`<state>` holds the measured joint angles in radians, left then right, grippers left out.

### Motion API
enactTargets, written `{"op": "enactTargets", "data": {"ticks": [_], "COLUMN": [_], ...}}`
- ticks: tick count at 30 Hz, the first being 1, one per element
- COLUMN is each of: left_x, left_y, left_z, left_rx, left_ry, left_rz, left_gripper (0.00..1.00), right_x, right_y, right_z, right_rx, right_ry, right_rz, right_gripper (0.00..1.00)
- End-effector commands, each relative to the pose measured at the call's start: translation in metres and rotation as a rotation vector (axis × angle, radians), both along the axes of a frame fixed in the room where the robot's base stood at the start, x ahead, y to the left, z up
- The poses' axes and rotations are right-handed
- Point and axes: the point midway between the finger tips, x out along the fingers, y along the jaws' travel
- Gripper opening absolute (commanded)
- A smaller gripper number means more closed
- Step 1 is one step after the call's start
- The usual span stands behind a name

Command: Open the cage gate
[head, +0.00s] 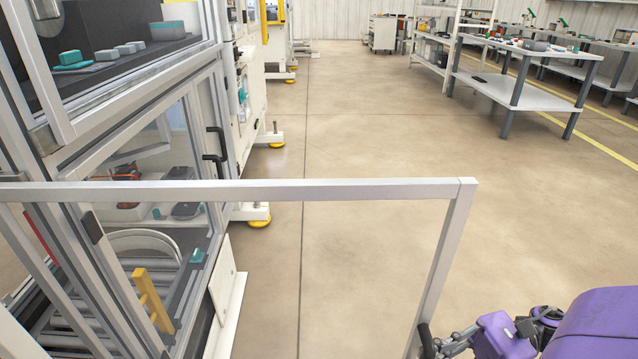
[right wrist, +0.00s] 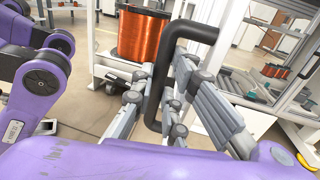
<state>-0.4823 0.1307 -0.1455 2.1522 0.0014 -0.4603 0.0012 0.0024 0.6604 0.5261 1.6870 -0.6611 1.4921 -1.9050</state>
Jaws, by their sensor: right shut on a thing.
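The cage gate (head: 330,189) is a light metal frame that crosses the lower head view, with its right upright running down to the bottom edge. Its black handle (head: 427,342) is partly cut off at the bottom of the head view. In the right wrist view the bent black handle (right wrist: 165,75) passes between the fingers of my right gripper (right wrist: 160,100). My right gripper is shut on the handle, and it also shows at the lower right of the head view (head: 447,346). My left gripper is not in view.
A glazed machine cage (head: 215,150) with rollers inside stands at the left. The floor (head: 370,110) beyond the gate is clear. A workbench (head: 520,85) stands at the back right. A copper-coloured wire spool (right wrist: 143,38) stands behind the handle in the right wrist view.

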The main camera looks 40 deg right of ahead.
Motion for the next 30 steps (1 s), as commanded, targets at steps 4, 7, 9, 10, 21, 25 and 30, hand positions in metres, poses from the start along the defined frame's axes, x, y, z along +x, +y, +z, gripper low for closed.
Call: {"op": "enactTargets", "data": {"ticks": [4, 7, 9, 10, 21, 25, 30], "left_x": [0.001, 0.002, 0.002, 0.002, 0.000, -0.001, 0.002], "left_y": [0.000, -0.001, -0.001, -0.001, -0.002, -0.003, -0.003], "left_z": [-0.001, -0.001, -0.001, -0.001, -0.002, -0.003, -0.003], "left_rx": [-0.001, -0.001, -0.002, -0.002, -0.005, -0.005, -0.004], "left_ry": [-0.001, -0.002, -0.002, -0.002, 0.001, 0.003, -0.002], "left_rz": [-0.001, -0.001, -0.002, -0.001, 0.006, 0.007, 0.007], "left_gripper": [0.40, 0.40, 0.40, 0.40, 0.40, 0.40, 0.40], "right_x": [-0.008, -0.010, -0.010, -0.010, -0.010, -0.010, -0.010], "right_y": [-0.010, -0.013, -0.013, -0.013, -0.013, -0.013, -0.015], "right_z": [-0.001, 0.000, 0.000, 0.000, 0.000, 0.000, -0.001], "right_rx": [0.001, 0.000, 0.001, 0.001, 0.000, 0.000, 0.000], "right_ry": [0.004, 0.003, 0.003, 0.003, 0.003, 0.002, 0.002], "right_rz": [-0.001, -0.001, -0.001, -0.001, -0.001, -0.001, -0.002], "right_gripper": [0.00, 0.00, 0.00, 0.00, 0.22, 0.22, 0.22]}}
